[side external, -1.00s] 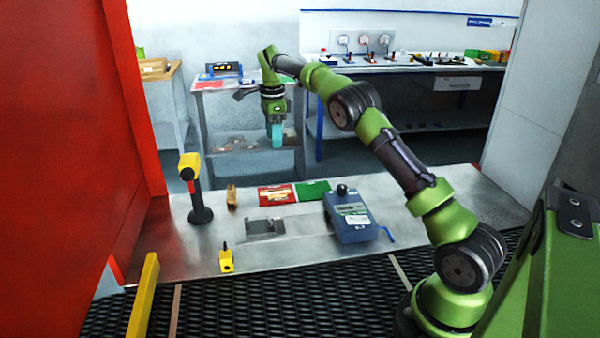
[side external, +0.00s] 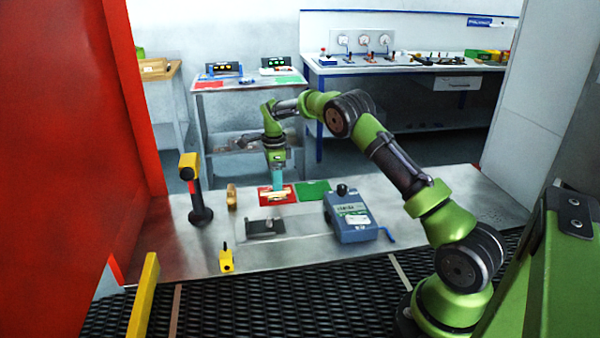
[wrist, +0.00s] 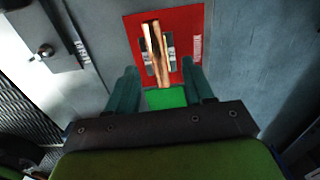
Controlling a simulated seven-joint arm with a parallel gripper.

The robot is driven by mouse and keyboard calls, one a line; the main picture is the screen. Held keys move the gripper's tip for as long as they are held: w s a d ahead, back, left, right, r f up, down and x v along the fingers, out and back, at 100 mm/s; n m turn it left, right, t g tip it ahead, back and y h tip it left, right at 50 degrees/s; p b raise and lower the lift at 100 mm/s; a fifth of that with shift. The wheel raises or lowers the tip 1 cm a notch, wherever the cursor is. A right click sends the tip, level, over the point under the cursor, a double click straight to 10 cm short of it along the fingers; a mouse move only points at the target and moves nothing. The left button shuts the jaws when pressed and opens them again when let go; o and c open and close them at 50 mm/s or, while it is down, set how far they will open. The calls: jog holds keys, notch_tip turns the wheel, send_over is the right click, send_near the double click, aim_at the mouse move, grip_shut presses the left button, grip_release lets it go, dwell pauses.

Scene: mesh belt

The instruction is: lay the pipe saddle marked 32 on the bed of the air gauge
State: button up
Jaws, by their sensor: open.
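My gripper (side external: 276,185) points down over the red card (side external: 264,195). In the wrist view its teal fingers (wrist: 162,82) are spread apart with nothing clamped between them. A tan, elongated piece (side external: 276,196), possibly a pipe saddle, lies at the red card below the fingers; in the wrist view (wrist: 158,55) it is just beyond the fingertips. No number is legible on it. A blue-grey box instrument (side external: 354,216) with a black knob stands to the right. A dark grey block (side external: 265,228) lies in front of the card. I cannot tell which is the air gauge's bed.
A green card (side external: 314,191) adjoins the red one. Another tan piece (side external: 231,197) stands to the left, by a yellow-and-black post (side external: 199,190). A small yellow device (side external: 226,261) is nearer the mesh belt (side external: 300,305). Bare metal lies between.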

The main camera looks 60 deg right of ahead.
aim_at(276, 193)
jog(key=shift+a+f, duration=0.1)
jog(key=shift+f, duration=1.65)
jog(key=shift+f, duration=0.25)
jog(key=c, duration=0.8)
jog(key=shift+r, duration=0.15)
